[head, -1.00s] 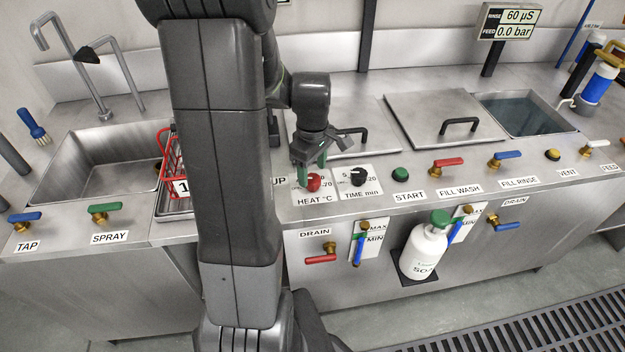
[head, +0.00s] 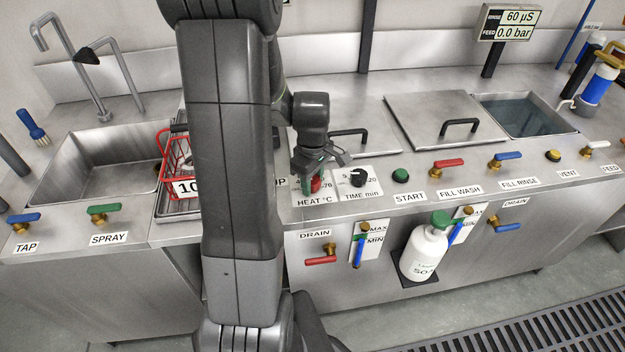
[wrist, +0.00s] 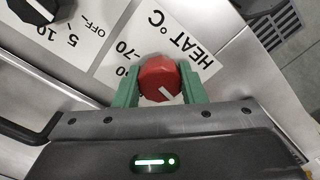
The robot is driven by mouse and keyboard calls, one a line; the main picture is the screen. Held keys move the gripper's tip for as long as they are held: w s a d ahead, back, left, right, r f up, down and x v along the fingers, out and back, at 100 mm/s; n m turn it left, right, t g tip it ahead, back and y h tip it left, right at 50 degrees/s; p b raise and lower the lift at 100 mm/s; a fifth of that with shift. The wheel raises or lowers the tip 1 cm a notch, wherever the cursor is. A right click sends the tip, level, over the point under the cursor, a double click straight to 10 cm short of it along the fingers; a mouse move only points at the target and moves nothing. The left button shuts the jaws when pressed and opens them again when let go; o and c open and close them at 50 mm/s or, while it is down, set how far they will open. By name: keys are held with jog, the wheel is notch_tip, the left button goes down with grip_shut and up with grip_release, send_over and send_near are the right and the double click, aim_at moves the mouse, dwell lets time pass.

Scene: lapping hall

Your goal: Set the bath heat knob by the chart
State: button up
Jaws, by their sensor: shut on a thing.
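The red heat knob (head: 316,185) sits on the panel above the HEAT °C label (head: 314,201). In the wrist view the knob (wrist: 159,79) is between the green fingers of my gripper (wrist: 160,88), which is shut on it. A white pointer line shows on the knob's face. The 70 mark is readable on its dial plate (wrist: 118,62); other marks are partly hidden by the fingers. In the head view my gripper (head: 316,180) reaches down over the knob and covers part of it. I see no chart.
The black time knob (head: 358,177) is just right of the heat knob, with the green START button (head: 400,175) beyond. A red basket (head: 178,158) stands left of my arm. The red drain handle (head: 320,260) is below the panel edge.

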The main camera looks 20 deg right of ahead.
jog(key=shift+m, duration=0.3)
jog(key=m, duration=1)
jog(key=shift+b, duration=0.3)
jog(key=m, duration=0.3)
jog(key=shift+m, duration=0.4)
jog(key=m, duration=0.9)
jog(key=shift+r+m, duration=0.1)
jog(key=shift+m, duration=0.2)
jog(key=o, duration=1)
